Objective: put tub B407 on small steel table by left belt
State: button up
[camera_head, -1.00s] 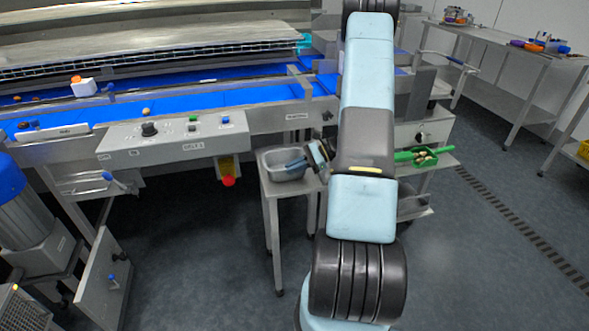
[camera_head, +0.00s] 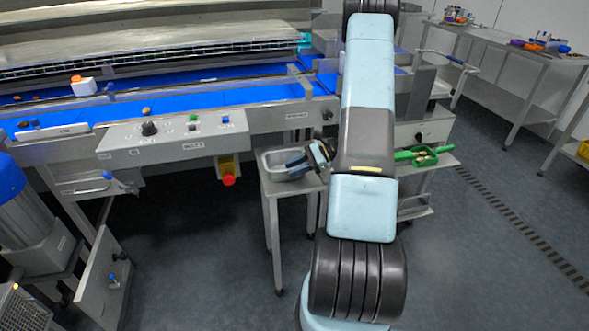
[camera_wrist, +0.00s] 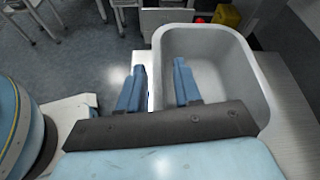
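A grey, empty, open-topped tub (camera_head: 272,169) stands upright on a small steel table (camera_head: 309,184) beside the belt. No label on it can be read. In the wrist view the tub (camera_wrist: 255,75) shows its rim and bare floor. My gripper (camera_head: 294,163) is at the tub's right side in the head view. In the wrist view the gripper's blue fingers (camera_wrist: 158,84) are apart, one outside the near wall and one inside the tub. The wall runs between them with visible gaps, so the gripper looks open.
The blue belt (camera_head: 200,102) and its control panel (camera_head: 165,137) lie behind and left of the table. A red stop button (camera_head: 228,180) hangs near the table. A green scoop (camera_head: 424,157) lies on a shelf at right. The floor in front is clear.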

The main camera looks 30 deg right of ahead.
jog(key=v, duration=1)
jog(key=shift+s+d+r, duration=0.15)
jog(key=shift+d, duration=0.2)
jog(key=shift+s+d+r, duration=0.1)
jog(key=shift+d, duration=0.15)
jog(key=s+a+r+n+g+h, duration=0.25)
jog(key=a+r+n, duration=0.25)
jog(key=a+r, duration=0.45)
jog(key=s+a+r+n+g+h, duration=0.2)
jog(key=a+r+n+h, duration=0.25)
jog(key=a+r, duration=0.5)
jog(key=s+a+r+n+t+h, duration=0.2)
jog(key=s+a+r+n+h, duration=0.1)
jog(key=s, duration=0.6)
jog(key=s+a+r+n+t+h, duration=0.2)
jog(key=s+a+r+n, duration=0.4)
jog(key=r, duration=0.4)
jog(key=s+n+t, duration=0.1)
jog(key=s, duration=0.1)
jog(key=shift+s+r+t+h, duration=0.2)
jog(key=shift+s+t+h, duration=0.15)
jog(key=shift+s+h, duration=0.05)
